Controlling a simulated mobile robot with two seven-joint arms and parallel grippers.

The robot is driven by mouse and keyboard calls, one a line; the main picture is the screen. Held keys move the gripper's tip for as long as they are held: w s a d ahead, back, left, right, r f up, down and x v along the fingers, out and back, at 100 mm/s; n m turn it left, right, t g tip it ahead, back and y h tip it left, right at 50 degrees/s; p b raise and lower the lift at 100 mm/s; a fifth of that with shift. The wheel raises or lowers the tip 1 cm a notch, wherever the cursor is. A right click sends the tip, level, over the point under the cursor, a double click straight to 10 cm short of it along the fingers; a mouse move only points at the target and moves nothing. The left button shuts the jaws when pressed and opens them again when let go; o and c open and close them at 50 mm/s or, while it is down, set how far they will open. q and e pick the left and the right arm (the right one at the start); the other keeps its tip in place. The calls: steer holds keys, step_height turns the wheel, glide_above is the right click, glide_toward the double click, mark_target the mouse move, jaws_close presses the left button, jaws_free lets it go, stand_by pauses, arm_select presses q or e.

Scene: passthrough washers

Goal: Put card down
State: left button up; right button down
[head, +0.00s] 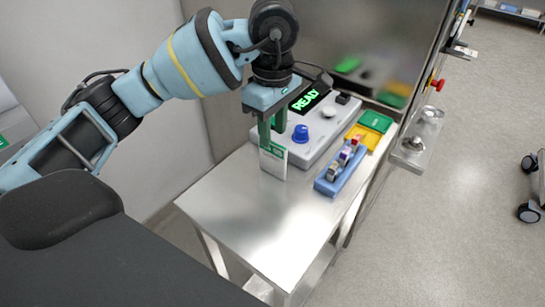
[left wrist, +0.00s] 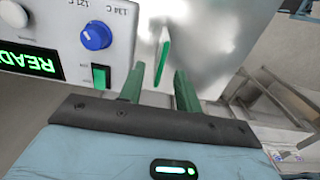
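A white card (head: 272,166) with a green band stands upright at the back left of the steel table (head: 240,225), beside the grey control box. Its lower edge appears to be at the tabletop; I cannot tell for sure that it touches. My left gripper (head: 273,141) points down over the card's top. In the left wrist view, the green fingers (left wrist: 159,70) are apart, and the card's thin green edge (left wrist: 163,62) shows between them with a gap on both sides. My right gripper is not in view.
The control box (head: 318,130) has a blue knob (head: 300,133) and a READY display (head: 310,98). A blue rack (head: 327,187) with several small items stands to the right, with yellow and green trays (head: 376,122) behind it. The table's front is bare.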

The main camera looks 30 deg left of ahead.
mark_target(273, 142)
arm_select(q)
steer(key=shift+f+p, duration=0.35)
steer(key=shift+f, duration=2.7)
jaws_close()
